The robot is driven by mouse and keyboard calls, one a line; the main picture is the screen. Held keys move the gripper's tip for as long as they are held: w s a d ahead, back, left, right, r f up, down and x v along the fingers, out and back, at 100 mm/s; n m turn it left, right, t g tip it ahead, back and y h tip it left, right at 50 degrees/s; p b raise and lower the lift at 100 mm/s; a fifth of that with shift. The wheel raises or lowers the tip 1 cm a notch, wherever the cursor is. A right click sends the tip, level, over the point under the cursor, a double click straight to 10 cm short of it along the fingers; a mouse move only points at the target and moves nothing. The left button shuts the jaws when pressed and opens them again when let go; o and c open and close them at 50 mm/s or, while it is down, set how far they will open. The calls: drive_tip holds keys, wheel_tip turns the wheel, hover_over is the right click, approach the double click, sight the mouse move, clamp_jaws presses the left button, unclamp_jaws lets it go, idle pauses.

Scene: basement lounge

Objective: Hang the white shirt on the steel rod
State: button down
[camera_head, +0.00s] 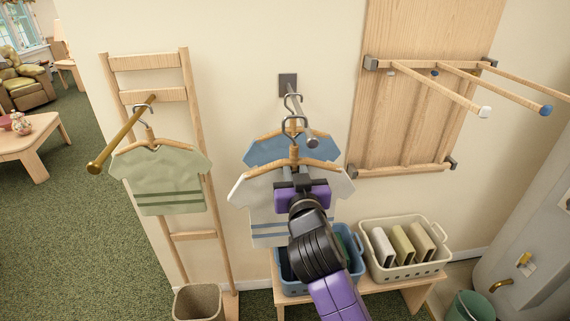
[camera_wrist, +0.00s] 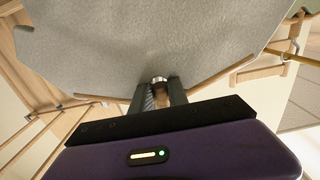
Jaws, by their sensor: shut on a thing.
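The white shirt (camera_head: 260,215) with blue stripes near its hem hangs from a wooden hanger with a metal hook (camera_head: 295,124). My gripper (camera_head: 297,175) is shut on the hanger just below its hook; the wrist view shows the fingers (camera_wrist: 160,92) closed there beside the pale cloth (camera_wrist: 140,45). The steel rod (camera_head: 312,141) juts from a dark wall plate (camera_head: 288,84). A blue shirt (camera_head: 275,150) hangs on it behind the white one. The white shirt's hook overlaps the rod in the head view; I cannot tell whether it is over it.
A green shirt (camera_head: 160,172) hangs on a brass rod (camera_head: 101,160) at left, before a wooden ladder rack (camera_head: 186,80). Wooden pegs (camera_head: 440,88) project at upper right. Below, a bench (camera_head: 408,287) bears a blue basket (camera_head: 292,289) and a cream basket (camera_head: 402,268).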

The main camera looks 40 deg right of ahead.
drive_tip(key=shift+s+d+r+p, duration=0.1)
drive_tip(key=shift+s+d+p, duration=0.35)
drive_tip(key=shift+d, duration=0.25)
drive_tip(key=shift+s+d+r+p, duration=0.1)
drive_tip(key=shift+s+d+p, duration=0.35)
drive_tip(key=shift+d, duration=0.2)
drive_tip(key=shift+f+b, duration=1.4)
drive_tip(key=shift+f, duration=0.1)
drive_tip(key=c, duration=1.2)
unclamp_jaws()
drive_tip(key=shift+f, duration=0.1)
drive_tip(key=b+v, duration=0.1)
drive_tip(key=v, duration=0.6)
drive_tip(key=shift+s+a+b, duration=0.25)
drive_tip(key=shift+s+b, duration=0.05)
drive_tip(key=shift+b, duration=0.05)
